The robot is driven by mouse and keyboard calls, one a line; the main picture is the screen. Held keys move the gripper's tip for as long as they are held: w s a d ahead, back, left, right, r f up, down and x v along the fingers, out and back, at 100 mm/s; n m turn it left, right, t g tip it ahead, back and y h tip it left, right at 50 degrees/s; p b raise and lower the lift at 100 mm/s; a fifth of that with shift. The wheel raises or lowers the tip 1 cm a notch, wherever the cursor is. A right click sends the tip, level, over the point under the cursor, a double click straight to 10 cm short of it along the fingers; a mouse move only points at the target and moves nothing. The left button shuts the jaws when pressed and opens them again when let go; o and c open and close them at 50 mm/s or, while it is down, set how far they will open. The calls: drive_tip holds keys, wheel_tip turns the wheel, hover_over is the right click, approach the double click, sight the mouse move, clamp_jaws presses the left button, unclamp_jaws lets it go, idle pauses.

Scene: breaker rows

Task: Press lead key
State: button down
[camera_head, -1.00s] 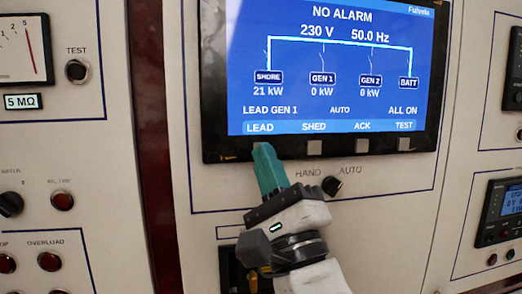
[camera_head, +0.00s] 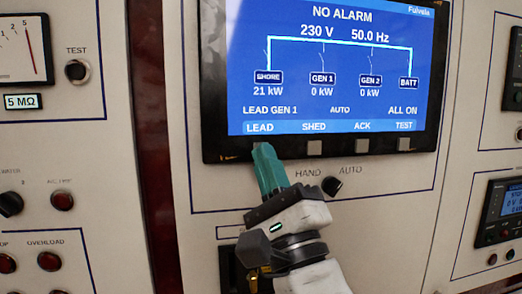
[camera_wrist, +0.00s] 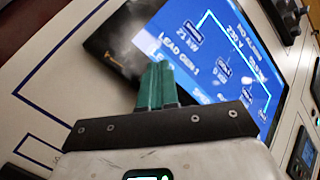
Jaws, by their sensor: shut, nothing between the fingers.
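The lead key sits under the LEAD label (camera_head: 260,128) on the bezel of the display panel (camera_head: 325,72). My gripper (camera_head: 261,149) is shut and empty, its teal fingertips over the key's place. The tips hide most or all of the key; I cannot tell whether they touch it. The screen reads NO ALARM, LEAD GEN 1, AUTO and ALL ON. In the wrist view my teal fingers (camera_wrist: 157,85) reach toward the lower left part of the tilted screen (camera_wrist: 215,50), and the key is hidden behind them.
Other grey keys sit right of my fingers, under SHED (camera_head: 314,147), ACK (camera_head: 362,146) and TEST (camera_head: 404,144). A HAND/AUTO knob (camera_head: 332,186) is below the display. A TEST button (camera_head: 76,70) and red lamps (camera_head: 49,261) are on the left panel.

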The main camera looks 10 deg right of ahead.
drive_tip(key=shift+w, duration=0.15)
drive_tip(key=shift+w, duration=0.3)
drive_tip(key=shift+w, duration=0.4)
idle(0.7)
drive_tip(key=shift+s, duration=0.2)
drive_tip(key=shift+s+b, duration=0.35)
drive_tip(key=shift+s, duration=0.3)
drive_tip(key=s+b, duration=0.1)
drive_tip(key=s, duration=0.4)
drive_tip(key=shift+d, duration=0.15)
idle(0.4)
idle(0.5)
